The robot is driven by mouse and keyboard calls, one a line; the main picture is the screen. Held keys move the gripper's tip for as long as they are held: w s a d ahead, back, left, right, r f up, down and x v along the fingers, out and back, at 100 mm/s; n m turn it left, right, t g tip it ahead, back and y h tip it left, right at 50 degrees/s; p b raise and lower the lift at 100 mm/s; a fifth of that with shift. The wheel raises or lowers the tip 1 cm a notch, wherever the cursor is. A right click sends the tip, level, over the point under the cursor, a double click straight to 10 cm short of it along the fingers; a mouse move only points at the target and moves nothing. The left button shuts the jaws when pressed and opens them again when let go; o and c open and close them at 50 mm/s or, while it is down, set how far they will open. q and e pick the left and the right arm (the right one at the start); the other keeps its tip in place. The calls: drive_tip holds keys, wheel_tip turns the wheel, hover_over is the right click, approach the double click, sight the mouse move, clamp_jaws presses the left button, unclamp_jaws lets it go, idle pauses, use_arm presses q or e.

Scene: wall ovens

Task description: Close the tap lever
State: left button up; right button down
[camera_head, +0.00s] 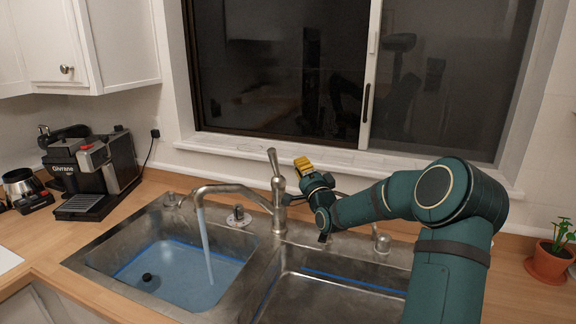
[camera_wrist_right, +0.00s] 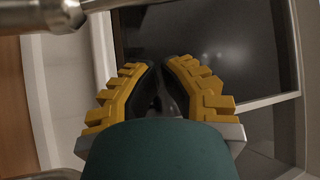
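The metal tap (camera_head: 235,190) stands behind the divider of the double sink, and water (camera_head: 206,245) runs from its spout into the left basin. Its lever (camera_head: 274,165) points up and leans slightly left. My right gripper (camera_head: 303,163), with yellow fingers, is just right of the lever, apart from it in the picture, and holds nothing. A metal part of the tap (camera_wrist_right: 62,14) shows at the upper left there. My left gripper is out of view.
The left basin (camera_head: 130,285) holds blue water and a small dark stopper (camera_head: 147,277). The window (camera_head: 285,75) and its sill rise close behind the tap. A coffee machine (camera_head: 95,175) stands left, a potted plant (camera_head: 550,258) right.

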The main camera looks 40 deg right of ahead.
sight(275, 163)
drive_tip(key=x, duration=0.9)
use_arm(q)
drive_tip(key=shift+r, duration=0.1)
use_arm(e)
drive_tip(key=shift+s+a+f, duration=0.1)
drive_tip(key=shift+a+f, duration=0.15)
drive_tip(key=shift+a, duration=0.35)
drive_tip(key=shift+s+a+f, duration=0.1)
drive_tip(key=shift+a+f, duration=0.2)
drive_tip(key=shift+a, duration=0.25)
drive_tip(key=shift+s+a+f, duration=0.15)
drive_tip(key=shift+a+f, duration=0.1)
drive_tip(key=shift+a, duration=0.35)
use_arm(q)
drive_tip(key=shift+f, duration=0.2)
